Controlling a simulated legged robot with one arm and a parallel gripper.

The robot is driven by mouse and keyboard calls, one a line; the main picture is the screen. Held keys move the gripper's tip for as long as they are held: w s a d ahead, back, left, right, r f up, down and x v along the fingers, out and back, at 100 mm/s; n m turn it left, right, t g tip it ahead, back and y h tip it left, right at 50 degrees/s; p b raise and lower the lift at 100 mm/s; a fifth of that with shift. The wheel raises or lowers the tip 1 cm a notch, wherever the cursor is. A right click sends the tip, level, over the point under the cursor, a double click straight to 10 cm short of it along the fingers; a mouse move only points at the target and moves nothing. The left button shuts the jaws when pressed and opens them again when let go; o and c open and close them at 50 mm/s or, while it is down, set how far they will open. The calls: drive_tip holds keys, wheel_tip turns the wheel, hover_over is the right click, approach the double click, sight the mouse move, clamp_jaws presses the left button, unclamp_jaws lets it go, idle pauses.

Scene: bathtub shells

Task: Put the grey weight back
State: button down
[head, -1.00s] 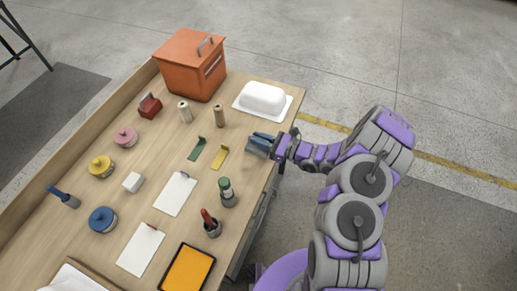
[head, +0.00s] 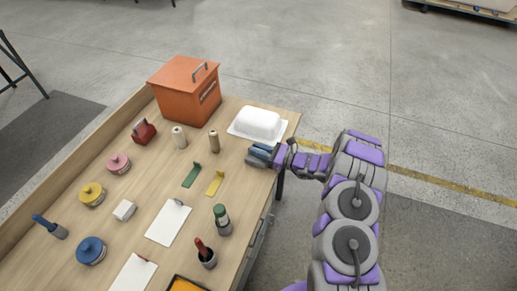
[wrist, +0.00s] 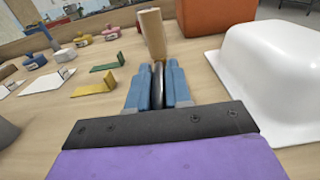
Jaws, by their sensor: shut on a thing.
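My gripper (head: 262,154) is over the right edge of the workbench, just in front of the white dish. In the wrist view its blue fingers (wrist: 157,88) are closed on a thin, dark grey, rounded thing (wrist: 158,80), seen edge-on. It looks like the grey weight, though most of it is hidden between the fingers. In the head view the held thing is too covered by the fingers to make out. I cannot tell whether it touches the bench.
A tan cylinder (wrist: 152,35) is straight ahead of the fingers. An orange box (head: 185,90) stands behind.

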drive_tip(key=shift+f, duration=0.3)
drive_tip(key=c, duration=1.1)
unclamp_jaws()
drive_tip(key=shift+o, duration=0.2)
drive_tip(key=shift+d, duration=0.1)
